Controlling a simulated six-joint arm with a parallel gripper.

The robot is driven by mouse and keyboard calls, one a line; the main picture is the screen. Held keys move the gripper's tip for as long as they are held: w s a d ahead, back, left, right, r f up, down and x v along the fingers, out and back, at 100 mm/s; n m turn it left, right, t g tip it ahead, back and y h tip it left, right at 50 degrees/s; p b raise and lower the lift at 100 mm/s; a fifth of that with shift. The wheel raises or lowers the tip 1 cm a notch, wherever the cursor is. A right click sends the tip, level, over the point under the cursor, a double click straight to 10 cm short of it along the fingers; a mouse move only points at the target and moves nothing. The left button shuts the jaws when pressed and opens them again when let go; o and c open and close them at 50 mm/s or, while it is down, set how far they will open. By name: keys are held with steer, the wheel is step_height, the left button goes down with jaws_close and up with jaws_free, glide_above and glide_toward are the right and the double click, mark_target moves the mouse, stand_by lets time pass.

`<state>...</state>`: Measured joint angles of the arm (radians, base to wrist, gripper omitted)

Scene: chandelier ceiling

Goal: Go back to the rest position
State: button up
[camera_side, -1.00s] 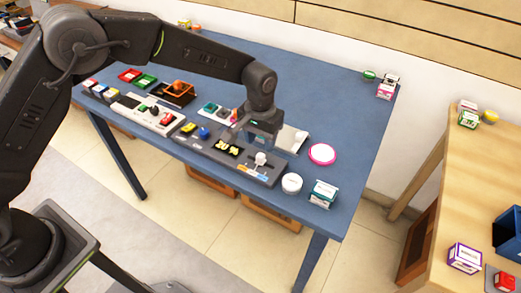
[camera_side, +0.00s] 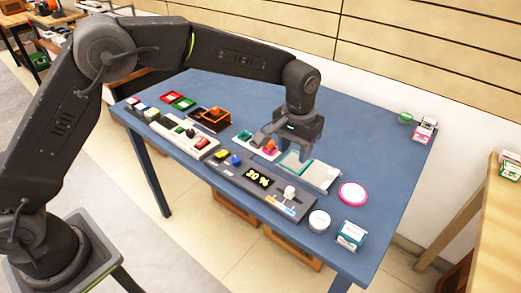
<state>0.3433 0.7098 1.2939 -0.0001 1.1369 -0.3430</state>
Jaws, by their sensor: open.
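My gripper (camera_side: 284,150) points down over the blue table (camera_side: 345,120), above and behind the dark control panel. It is open, with no object seen between its fingers. The dark control panel (camera_side: 235,184) below it has a display reading "30 %", a yellow and a blue button and a white-knobbed slider (camera_side: 290,192). A grey plate with a green-edged part (camera_side: 310,170) lies just right of my gripper, partly hidden by it.
A panel with coloured buttons and a joystick (camera_side: 183,134) lies to the left, near an orange-and-black device (camera_side: 212,116). A pink-rimmed disc (camera_side: 352,194), a white round container (camera_side: 319,221) and a small box (camera_side: 350,235) stand at the right. The table's back right is mostly clear.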

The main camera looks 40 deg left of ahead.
steer(key=s+a+r+t, duration=0.3)
steer(key=s+a+r, duration=0.75)
steer(key=r, duration=0.35)
steer(key=s+a+f+t, duration=0.1)
steer(key=s+a, duration=0.6)
steer(key=s, duration=1)
steer(key=shift+s+t, duration=0.35)
steer(key=shift+t, duration=0.45)
